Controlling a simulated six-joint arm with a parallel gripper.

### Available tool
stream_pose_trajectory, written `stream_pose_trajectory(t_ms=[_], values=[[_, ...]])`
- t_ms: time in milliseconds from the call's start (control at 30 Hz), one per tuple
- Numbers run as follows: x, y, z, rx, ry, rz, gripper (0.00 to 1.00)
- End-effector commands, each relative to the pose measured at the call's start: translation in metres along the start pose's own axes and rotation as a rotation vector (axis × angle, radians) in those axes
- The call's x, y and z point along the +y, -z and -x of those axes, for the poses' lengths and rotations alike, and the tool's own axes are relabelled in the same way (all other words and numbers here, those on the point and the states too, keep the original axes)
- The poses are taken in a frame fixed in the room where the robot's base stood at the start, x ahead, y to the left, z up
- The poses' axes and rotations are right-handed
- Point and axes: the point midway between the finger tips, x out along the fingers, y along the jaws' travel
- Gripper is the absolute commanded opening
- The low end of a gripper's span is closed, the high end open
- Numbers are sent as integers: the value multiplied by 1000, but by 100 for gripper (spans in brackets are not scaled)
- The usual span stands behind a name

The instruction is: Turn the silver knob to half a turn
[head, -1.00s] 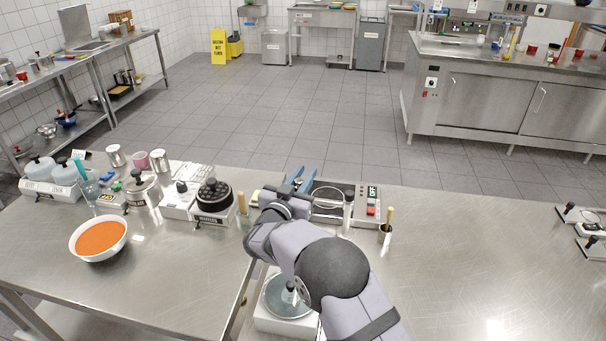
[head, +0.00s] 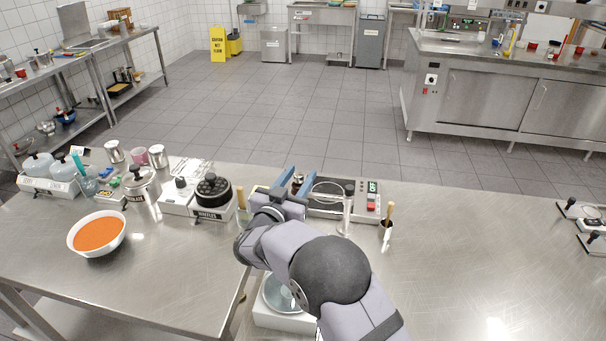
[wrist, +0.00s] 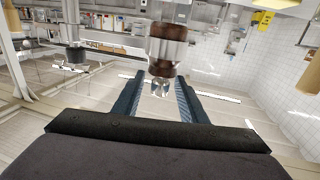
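My gripper (head: 296,180) is over the table just left of the burner-like device, pointing away from the camera. In the wrist view its two blue fingers (wrist: 160,92) stand apart, with a gap between them. A silver and dark brown round part (wrist: 167,50) shows beyond the fingertips in the wrist view, roughly in line with the gap; it may be the silver knob, but I cannot be sure. No contact with it is visible.
A waffle iron (head: 214,195) and soup bowl (head: 97,235) stand left.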

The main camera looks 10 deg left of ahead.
Motion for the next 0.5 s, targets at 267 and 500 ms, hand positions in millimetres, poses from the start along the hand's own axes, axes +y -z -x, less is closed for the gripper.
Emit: stream_pose_trajectory(t_ms=[267, 500], values=[[-1, -1, 33, 0, 2, -1, 38], [0, 0, 40, 0, 0, 0, 38]])
